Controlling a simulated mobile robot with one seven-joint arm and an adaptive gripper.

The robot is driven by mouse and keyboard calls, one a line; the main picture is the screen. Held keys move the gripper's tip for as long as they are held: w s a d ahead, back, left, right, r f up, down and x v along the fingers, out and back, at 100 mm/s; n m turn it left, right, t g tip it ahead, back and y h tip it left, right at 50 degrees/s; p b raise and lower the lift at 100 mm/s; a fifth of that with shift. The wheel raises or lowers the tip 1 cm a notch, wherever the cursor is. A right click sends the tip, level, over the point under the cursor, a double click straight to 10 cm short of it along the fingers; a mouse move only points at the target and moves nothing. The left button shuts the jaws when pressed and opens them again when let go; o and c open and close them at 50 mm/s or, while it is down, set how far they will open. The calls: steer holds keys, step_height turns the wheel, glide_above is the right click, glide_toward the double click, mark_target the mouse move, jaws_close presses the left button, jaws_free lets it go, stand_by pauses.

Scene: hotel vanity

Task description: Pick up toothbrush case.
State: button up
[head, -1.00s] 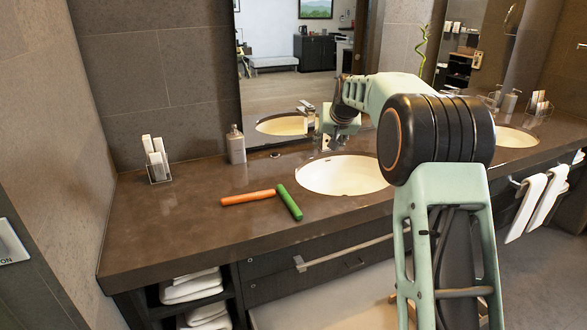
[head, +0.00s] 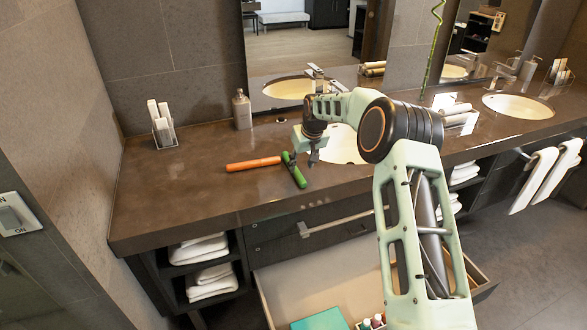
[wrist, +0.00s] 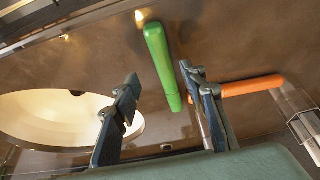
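Two slim tubes that look like toothbrush cases lie close together on the brown counter. The green case (head: 295,171) lies on the right, pointing toward the counter's front; the orange case (head: 252,163) lies to its left, roughly parallel to the front edge. My gripper (head: 302,157) is over the green case in the head view and partly covers it. In the wrist view my gripper (wrist: 160,88) is open and empty, with the green case (wrist: 162,65) between the lines of its two fingers. The orange case (wrist: 240,87) is beyond the right finger, partly hidden.
A sink (head: 343,147) is right of the cases. A soap bottle (head: 242,110) and a clear holder (head: 164,133) stand at the back left. An open drawer (head: 276,285) juts out below the counter. The counter's left part is clear.

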mark_target(298, 173)
steer(key=x, duration=0.1)
steer(key=p+x, duration=0.1)
steer(key=x, duration=0.1)
steer(key=shift+a+f, duration=0.15)
steer(key=shift+a, duration=0.1)
steer(key=shift+x, duration=0.75)
steer(key=shift+c, duration=0.6)
jaws_close()
